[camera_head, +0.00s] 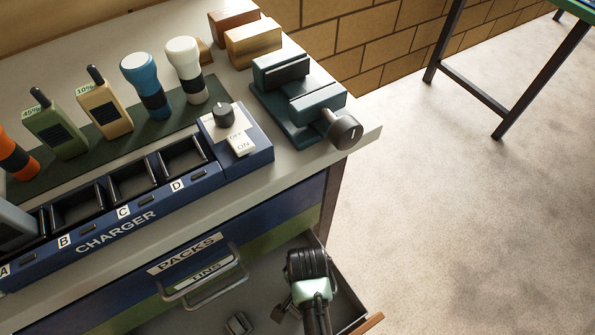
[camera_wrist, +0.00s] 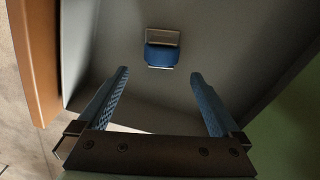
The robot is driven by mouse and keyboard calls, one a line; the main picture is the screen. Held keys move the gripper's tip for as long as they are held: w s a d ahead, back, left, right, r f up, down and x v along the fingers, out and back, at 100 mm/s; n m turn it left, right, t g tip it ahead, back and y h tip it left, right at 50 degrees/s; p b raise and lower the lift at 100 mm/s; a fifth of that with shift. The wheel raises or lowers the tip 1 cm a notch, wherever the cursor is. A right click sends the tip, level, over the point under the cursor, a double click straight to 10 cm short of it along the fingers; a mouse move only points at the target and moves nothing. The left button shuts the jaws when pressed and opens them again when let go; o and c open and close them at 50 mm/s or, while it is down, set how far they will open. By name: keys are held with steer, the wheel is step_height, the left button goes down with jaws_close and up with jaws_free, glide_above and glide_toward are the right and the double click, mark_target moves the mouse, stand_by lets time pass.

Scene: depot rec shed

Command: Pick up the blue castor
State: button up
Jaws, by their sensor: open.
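The blue castor (camera_wrist: 162,54) lies on the grey floor of an open drawer (camera_wrist: 255,50), with a blue part and a pale metal bracket showing in the wrist view. In the head view it appears as a small greyish piece (camera_head: 238,323) near the bottom edge. My gripper (camera_wrist: 160,71) is open and empty. In the wrist view its two blue fingers are spread to either side below the castor, and the castor lies beyond the gap between the tips. No contact with the castor shows. In the head view my arm covers part of the drawer, and the fingertips are not clear.
The drawer's walls and orange-brown front edge (camera_head: 368,324) surround the space. Above are a metal handle (camera_head: 212,292) and a PACKS label (camera_head: 184,254). On the bench top stand a blue charger (camera_head: 140,222), radios, torches and a vise (camera_head: 300,104). Open floor lies to the right.

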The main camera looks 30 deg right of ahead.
steer(key=f, duration=0.2)
steer(key=f+b, duration=0.2)
steer(key=f, duration=0.1)
steer(key=shift+s+a+f, duration=0.1)
steer(key=shift+a+f, duration=0.2)
steer(key=shift+a, duration=0.05)
jaws_close()
